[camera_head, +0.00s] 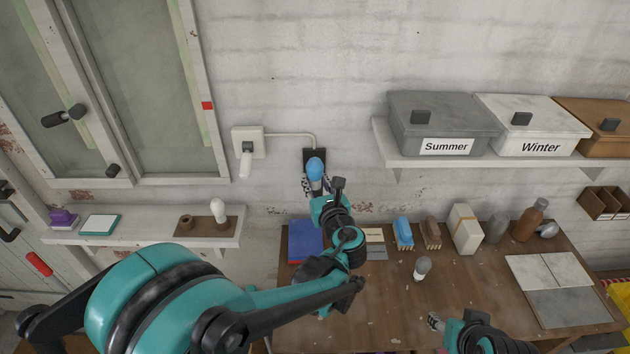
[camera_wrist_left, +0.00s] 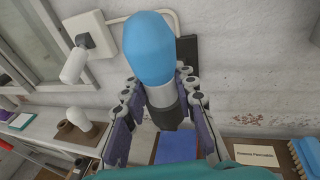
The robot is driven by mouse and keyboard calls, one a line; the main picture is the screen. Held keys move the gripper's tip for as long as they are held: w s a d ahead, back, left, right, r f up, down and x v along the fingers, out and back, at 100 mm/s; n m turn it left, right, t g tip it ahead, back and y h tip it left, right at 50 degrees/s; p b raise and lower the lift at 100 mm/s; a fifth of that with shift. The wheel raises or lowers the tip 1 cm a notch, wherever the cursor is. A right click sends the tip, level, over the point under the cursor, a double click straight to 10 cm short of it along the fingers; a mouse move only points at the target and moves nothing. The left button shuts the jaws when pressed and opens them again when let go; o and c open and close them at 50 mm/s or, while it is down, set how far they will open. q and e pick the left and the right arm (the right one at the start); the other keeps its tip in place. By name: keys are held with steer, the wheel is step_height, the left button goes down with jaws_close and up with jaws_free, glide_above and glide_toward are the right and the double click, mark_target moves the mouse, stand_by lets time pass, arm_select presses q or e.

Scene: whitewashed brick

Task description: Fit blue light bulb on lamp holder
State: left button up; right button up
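The blue light bulb (camera_head: 315,168) is upright in front of the wall, its pale collar above a dark cylinder (camera_wrist_left: 168,117). The dark cylinder looks like the socket of the lamp holder, whose black plate (camera_head: 310,155) is on the wall. Whether the bulb is fully seated cannot be told. The blue bulb (camera_wrist_left: 150,48) also fills the upper middle of the left wrist view. My left gripper (camera_head: 317,187) has its fingers spread on both sides of the collar, with narrow gaps. My right gripper (camera_head: 434,321) is low over the table, apart from the bulb; its opening is unclear.
A white bulb (camera_head: 244,165) hangs from a wall box (camera_head: 249,141); another (camera_head: 218,210) stands in a wooden holder on the left shelf. A pale bulb (camera_head: 422,268) stands on the table (camera_head: 385,310). A blue book (camera_head: 304,241) lies below the lamp holder. Boxes line the upper right shelf (camera_head: 390,150).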

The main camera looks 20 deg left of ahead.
arm_select(q)
steer(key=o, duration=0.4)
steer(key=shift+s, duration=0.1)
steer(key=v, duration=1.1)
steer(key=shift+s+d, duration=0.25)
steer(key=shift+s, duration=0.1)
steer(key=s+a+f+n+g+h+b, duration=0.25)
steer(key=s+a+f+n, duration=0.2)
steer(key=f+n, duration=0.3)
steer(key=s+a+f+n+g+h+b, duration=0.1)
steer(key=s+a+f+n+g+b, duration=0.35)
steer(key=f+n, duration=0.3)
steer(key=s+d+f+n+h+b, duration=0.2)
steer(key=s+f+n+h, duration=0.2)
steer(key=n, duration=1)
steer(key=s+h, duration=0.1)
steer(key=s, duration=0.1)
steer(key=shift+s+d+n+b, duration=0.3)
steer(key=shift+n, duration=0.1)
